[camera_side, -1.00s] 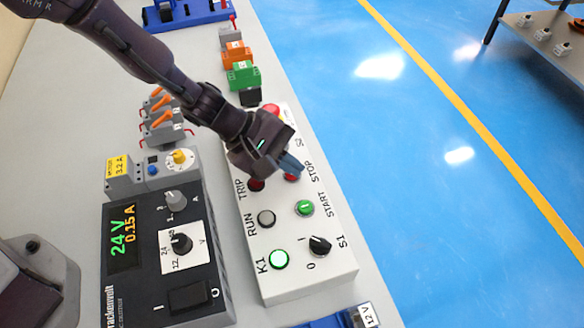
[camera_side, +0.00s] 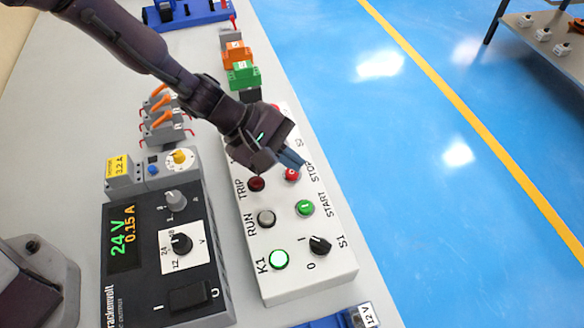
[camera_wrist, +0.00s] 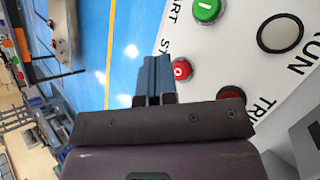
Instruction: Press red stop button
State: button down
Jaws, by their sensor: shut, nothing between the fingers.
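The red stop button (camera_side: 292,174) sits on the white control box (camera_side: 325,272), beside the STOP label and above the green start button (camera_side: 305,208). My gripper (camera_side: 293,160) is shut and empty, with its blue fingertips just above the stop button in the side view. In the wrist view the stop button (camera_wrist: 182,70) shows right beside the shut fingers (camera_wrist: 154,75). I cannot tell whether the fingertips touch it; a small gap seems to show.
The black S1 knob (camera_side: 320,245) and grey RUN lamp (camera_side: 266,219) share the box. A power supply (camera_side: 125,285) reading 24 V and 0.15 A stands left. Green and orange terminal blocks (camera_side: 240,74) stand behind. Blue floor lies right of the bench.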

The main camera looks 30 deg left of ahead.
aim_at(290, 175)
jog(key=shift+r, duration=2.5)
